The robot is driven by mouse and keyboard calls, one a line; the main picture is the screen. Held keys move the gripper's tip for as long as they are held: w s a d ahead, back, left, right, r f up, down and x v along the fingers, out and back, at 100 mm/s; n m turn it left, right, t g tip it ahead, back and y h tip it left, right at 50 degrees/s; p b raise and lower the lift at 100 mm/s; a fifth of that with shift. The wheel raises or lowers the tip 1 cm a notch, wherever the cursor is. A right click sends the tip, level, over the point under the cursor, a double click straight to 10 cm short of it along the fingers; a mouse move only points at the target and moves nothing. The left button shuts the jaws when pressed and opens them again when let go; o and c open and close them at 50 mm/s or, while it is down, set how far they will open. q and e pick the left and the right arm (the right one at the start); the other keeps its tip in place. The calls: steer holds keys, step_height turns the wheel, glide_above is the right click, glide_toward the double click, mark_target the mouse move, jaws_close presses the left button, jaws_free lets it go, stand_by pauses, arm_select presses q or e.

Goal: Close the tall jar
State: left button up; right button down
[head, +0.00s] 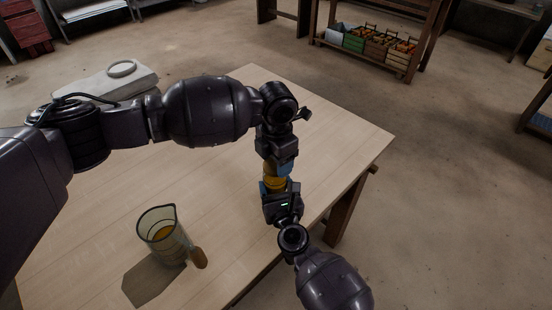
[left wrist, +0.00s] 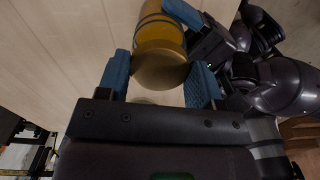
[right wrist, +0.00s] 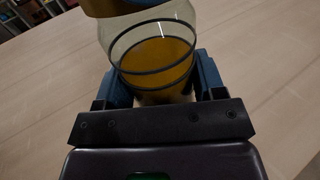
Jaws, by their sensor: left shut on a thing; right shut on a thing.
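The tall jar (right wrist: 155,55) is clear glass with dark bands and amber contents. It stands between the blue fingers of my right gripper (right wrist: 158,85), which is shut on it. A round gold lid (left wrist: 160,68) is between the fingers of my left gripper (left wrist: 160,82), which is shut on it. In the right wrist view the lid (right wrist: 120,6) is at the jar's mouth; I cannot tell whether it is seated. In the head view my left gripper (head: 279,167) and right gripper (head: 276,190) meet around the jar, mostly hiding it.
The table's right edge is near the grippers. A shelf with crates (head: 375,48) is in the background.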

arm_select(q)
steer(key=o, duration=0.9)
steer(key=shift+r, duration=2.3)
steer(key=shift+f, duration=0.1)
steer(key=shift+c, duration=0.4)
